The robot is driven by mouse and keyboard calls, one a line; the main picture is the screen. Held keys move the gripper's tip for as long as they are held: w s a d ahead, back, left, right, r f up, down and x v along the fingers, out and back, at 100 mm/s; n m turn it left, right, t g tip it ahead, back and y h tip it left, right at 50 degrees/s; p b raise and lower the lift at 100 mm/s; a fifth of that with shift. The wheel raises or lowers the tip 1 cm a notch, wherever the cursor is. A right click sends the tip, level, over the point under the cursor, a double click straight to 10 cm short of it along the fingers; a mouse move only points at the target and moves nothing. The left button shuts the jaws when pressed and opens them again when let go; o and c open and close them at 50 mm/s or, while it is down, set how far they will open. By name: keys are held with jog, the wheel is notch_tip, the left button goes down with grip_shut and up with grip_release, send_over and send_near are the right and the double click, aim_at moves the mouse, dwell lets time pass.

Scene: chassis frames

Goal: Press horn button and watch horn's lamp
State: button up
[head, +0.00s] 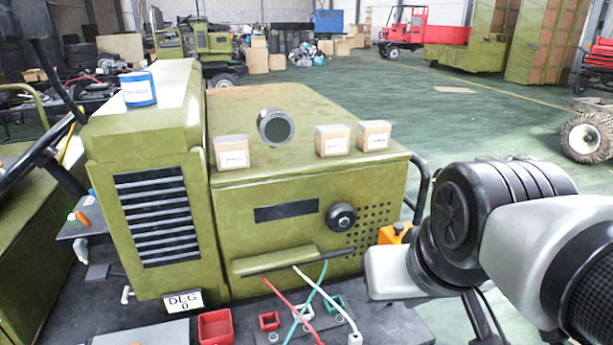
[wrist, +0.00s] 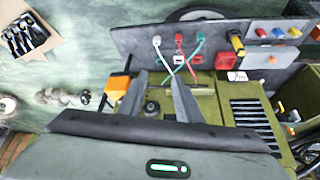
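No control in view carries a readable horn label, so I cannot tell which is the horn button. A black round knob (head: 341,216) sits on the green chassis front (head: 290,225); the knob also shows in the wrist view (wrist: 152,108). A round dark-lensed lamp (head: 276,127) stands on the hood and looks unlit; I cannot tell if it is the horn's lamp.
Three labelled boxes (head: 232,152) and a blue can (head: 138,90) stand on top. Red, white and teal cables (head: 290,300) hang in front, above red and green sockets. An orange item (head: 395,233) is beside the chassis, close to my arm.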

grip_shut()
dwell(1.6)
